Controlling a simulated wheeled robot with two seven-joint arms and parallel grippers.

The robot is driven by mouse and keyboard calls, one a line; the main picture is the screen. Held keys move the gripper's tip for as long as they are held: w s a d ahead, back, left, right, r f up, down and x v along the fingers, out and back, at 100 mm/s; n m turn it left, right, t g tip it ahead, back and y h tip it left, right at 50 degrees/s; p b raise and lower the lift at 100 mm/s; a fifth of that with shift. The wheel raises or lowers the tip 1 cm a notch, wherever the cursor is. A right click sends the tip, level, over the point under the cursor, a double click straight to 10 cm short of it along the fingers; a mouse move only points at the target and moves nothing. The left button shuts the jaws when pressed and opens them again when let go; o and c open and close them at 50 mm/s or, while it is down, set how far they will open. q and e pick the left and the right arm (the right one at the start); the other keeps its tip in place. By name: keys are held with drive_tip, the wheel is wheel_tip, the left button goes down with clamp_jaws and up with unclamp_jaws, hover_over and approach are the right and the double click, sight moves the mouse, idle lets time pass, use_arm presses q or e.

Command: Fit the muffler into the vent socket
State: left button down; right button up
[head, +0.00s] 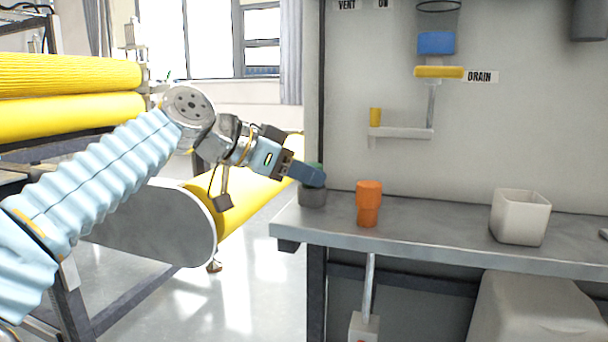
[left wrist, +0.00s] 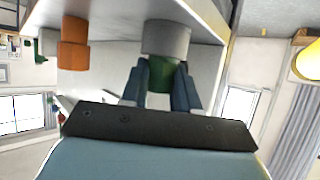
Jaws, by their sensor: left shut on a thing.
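My left gripper (head: 308,174) is at the left end of the bench, its blue fingers closed around the green part (head: 314,168) of a grey cylinder (head: 312,195). In the left wrist view the fingers (left wrist: 161,92) sit on both sides of the green part (left wrist: 160,76), with the grey cylinder (left wrist: 166,38) against the bench. An orange stepped piece (head: 368,203) stands upright to the right, apart from the gripper. I cannot tell which piece is the muffler. A VENT label (head: 347,4) is at the top of the panel; no vent socket shows clearly. My right gripper is not in view.
The grey bench (head: 430,240) holds a white bin (head: 520,217) at right. On the panel are a blue block (head: 436,43), a yellow bar (head: 439,72) by a DRAIN label, and a small shelf (head: 400,132) with a yellow cylinder (head: 375,117).

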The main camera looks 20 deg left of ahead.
use_arm(q)
drive_tip(key=shift+f, duration=0.5)
drive_tip(key=c, duration=0.8)
unclamp_jaws()
drive_tip(key=shift+f, duration=0.2)
drive_tip(key=shift+w+r, duration=0.1)
drive_tip(key=shift+r, duration=0.1)
drive_tip(key=shift+r+p, duration=0.55)
drive_tip(key=shift+p, duration=0.1)
drive_tip(key=p+v, duration=0.1)
drive_tip(key=v, duration=1.1)
drive_tip(key=shift+r, duration=0.25)
